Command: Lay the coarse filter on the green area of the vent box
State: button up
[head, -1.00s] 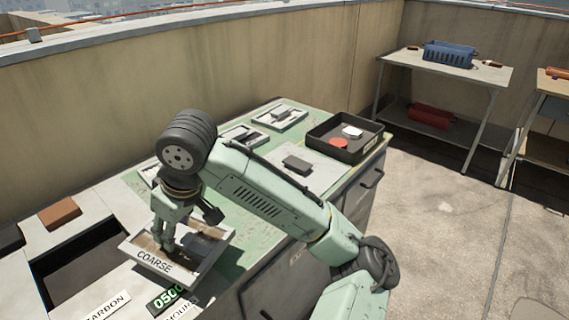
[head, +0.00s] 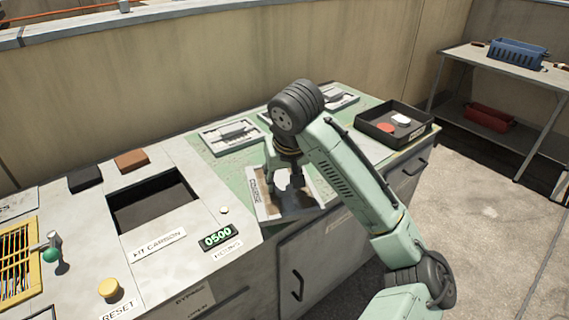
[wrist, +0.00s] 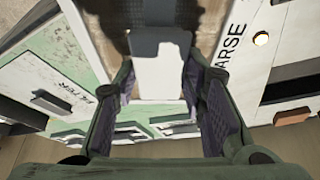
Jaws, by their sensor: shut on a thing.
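The coarse filter (head: 270,208) is a pale frame with a brown mesh and a COARSE label along its left edge in the head view. My gripper (head: 284,184) is shut on its raised pale handle block (wrist: 160,50), which shows between the fingers in the wrist view. The filter is over the front part of the green area (head: 232,172) of the bench-like vent box, right of the 0500 display. I cannot tell whether it touches the surface. My arm hides part of the green area behind it.
Framed filters lie at the back of the green area, one at left (head: 230,133) and one at right (head: 342,97). A black tray (head: 425,128) with a red and a white piece is at the right end. An open dark bay (head: 150,205) lies left.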

aim_at(284, 172)
jog(key=w, duration=0.2)
jog(key=w+p, duration=0.1)
jog(key=w, duration=0.4)
jog(key=shift+w+a+f, duration=0.3)
jog(key=shift+w, duration=0.05)
jog(key=shift+f+p, duration=0.55)
jog(key=shift+f, duration=1.25)
jog(key=shift+f, duration=0.15)
jog(key=o, duration=1.3)
jog(key=b+v, duration=0.1)
jog(key=v, duration=1.1)
jog(key=shift+s, duration=0.1)
